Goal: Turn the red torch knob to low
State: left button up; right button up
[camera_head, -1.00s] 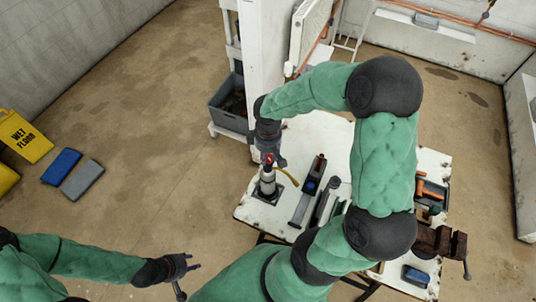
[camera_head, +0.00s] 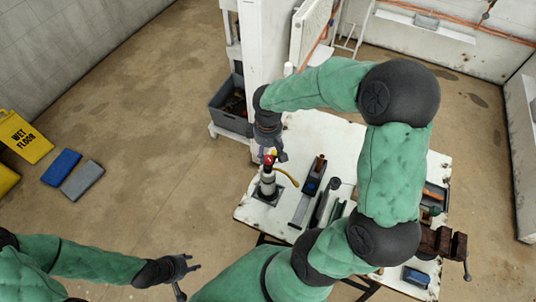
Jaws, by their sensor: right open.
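The torch (camera_head: 267,184) stands upright on a dark base on the white table, with its red knob (camera_head: 268,160) at the top. My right gripper (camera_head: 279,155) points down just above and to the right of the knob, and it is open. The picture is too small to tell whether a finger touches the knob. A yellow hose (camera_head: 288,176) curves away to the right of the torch. My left gripper (camera_head: 192,267) is at the lower left, away from the table, with its fingers apart and nothing between them.
The worktable (camera_head: 257,212) also bears a long dark tool (camera_head: 312,182) and a vise (camera_head: 441,243). A grey bin (camera_head: 229,117) stands on a shelf behind. A yellow wet floor sign (camera_head: 25,138) and blue and grey pads (camera_head: 62,166) lie left. Floor between is clear.

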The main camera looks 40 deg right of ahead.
aim_at(268, 158)
notch_tip(268, 158, up, 8)
jog(key=shift+r, duration=0.2)
jog(key=shift+s+f, duration=0.1)
dwell(0.6)
